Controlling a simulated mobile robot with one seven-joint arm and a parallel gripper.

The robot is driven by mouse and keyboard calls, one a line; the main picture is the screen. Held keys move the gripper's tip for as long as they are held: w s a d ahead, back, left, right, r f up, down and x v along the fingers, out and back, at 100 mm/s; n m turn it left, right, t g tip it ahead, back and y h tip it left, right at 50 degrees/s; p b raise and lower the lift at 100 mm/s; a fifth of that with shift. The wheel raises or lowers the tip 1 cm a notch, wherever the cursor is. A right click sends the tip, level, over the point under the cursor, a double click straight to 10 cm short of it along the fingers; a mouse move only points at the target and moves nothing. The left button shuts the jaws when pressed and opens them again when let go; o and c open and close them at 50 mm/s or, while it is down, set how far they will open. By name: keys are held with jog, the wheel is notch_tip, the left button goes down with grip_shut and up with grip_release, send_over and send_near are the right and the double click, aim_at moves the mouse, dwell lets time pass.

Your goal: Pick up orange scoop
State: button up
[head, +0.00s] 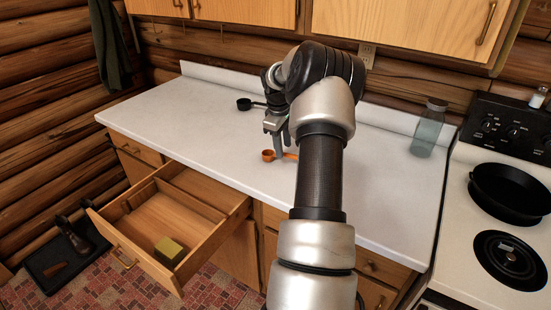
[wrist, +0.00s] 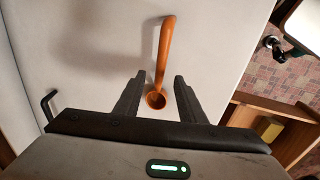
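The orange scoop (head: 268,155) lies on the white counter in the head view, near its front edge, with its handle partly hidden behind my arm. In the wrist view the scoop (wrist: 164,60) has its round cup between my fingers and its handle reaching away past the fingertips. My gripper (wrist: 159,76) is open, with a finger on either side of the scoop and a gap on both sides. In the head view my gripper (head: 279,154) points down just at the scoop. I cannot tell its exact height above the counter.
A drawer (head: 140,250) stands open below, with a yellow-green block (head: 169,249) inside. A glass jar (head: 428,130) stands at the right, beside a stove with a black pan (head: 508,190). The counter's left part is clear.

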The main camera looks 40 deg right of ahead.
aim_at(268, 155)
jog(key=f, duration=0.2)
jog(key=d+f, duration=0.1)
jog(key=f, duration=0.2)
jog(key=shift+w, duration=0.15)
grip_shut()
